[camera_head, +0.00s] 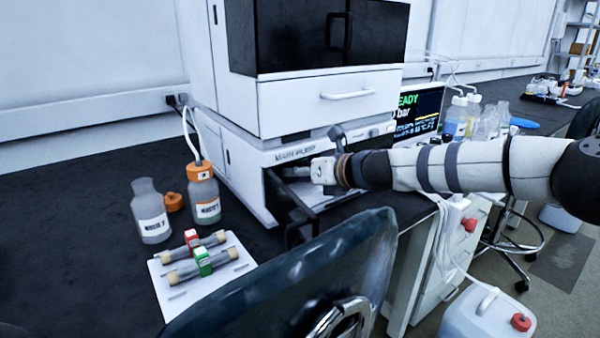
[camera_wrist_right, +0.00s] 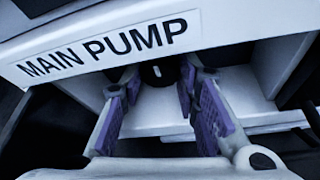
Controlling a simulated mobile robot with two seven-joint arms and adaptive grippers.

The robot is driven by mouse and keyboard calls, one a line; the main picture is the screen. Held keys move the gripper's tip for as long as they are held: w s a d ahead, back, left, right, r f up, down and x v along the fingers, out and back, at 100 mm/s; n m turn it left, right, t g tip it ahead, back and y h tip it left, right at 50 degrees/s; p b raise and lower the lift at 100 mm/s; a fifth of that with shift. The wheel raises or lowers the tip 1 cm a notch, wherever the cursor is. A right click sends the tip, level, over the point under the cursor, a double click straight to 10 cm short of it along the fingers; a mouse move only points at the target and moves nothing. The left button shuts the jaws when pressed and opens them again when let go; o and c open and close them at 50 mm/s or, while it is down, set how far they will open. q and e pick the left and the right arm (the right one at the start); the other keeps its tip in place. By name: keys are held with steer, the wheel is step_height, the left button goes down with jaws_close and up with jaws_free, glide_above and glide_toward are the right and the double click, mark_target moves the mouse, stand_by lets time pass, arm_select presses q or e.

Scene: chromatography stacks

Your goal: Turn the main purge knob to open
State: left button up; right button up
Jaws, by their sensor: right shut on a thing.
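The pump module (camera_head: 300,152) has a white front and an open bay below it. The label "MAIN PUMP" (camera_wrist_right: 105,50) shows on its front in the right wrist view. My right gripper (camera_head: 302,171) reaches into this bay from the right. In the right wrist view its purple-padded fingers (camera_wrist_right: 158,82) are on both sides of a small black knob (camera_wrist_right: 156,72) under the label, shut on it. The fingertips partly hide the knob, and I cannot tell its turn angle. My left gripper is not in view.
An open dark door (camera_head: 298,222) hangs in front of the bay. Bottles (camera_head: 151,212) and a white tray (camera_head: 205,285) with two columns stand left. A chair back (camera_head: 300,270) is close in front. A screen (camera_head: 418,112) reading "READY" is behind my right arm.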

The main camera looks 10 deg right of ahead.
steer(key=shift+d+f+m+y+b, duration=0.1)
steer(key=shift+f+m+y+b, duration=0.3)
steer(key=shift+m+b, duration=0.35)
steer(key=shift+r+m+y+b, duration=0.1)
steer(key=shift+m+y+b, duration=0.3)
steer(key=shift+m+b, duration=0.15)
steer(key=shift+w+m+y+b, duration=0.1)
steer(key=shift+m+y+b, duration=0.2)
steer(key=shift+m+y, duration=0.25)
steer(key=m+y+b, duration=0.1)
steer(key=m+y, duration=0.1)
steer(key=m, duration=0.3)
steer(key=shift+d, duration=0.1)
steer(key=m+t+y+b, duration=0.1)
steer(key=m, duration=0.2)
steer(key=shift+m+y, duration=0.25)
steer(key=shift+y, duration=0.1)
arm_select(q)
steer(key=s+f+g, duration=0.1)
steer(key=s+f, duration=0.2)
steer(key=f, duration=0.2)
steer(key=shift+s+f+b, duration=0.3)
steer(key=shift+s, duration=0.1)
arm_select(e)
steer(key=shift+m+t, duration=0.4)
steer(key=shift+m, duration=0.8)
steer(key=o, duration=1.2)
steer(key=shift+c, duration=0.2)
steer(key=shift+f, duration=0.2)
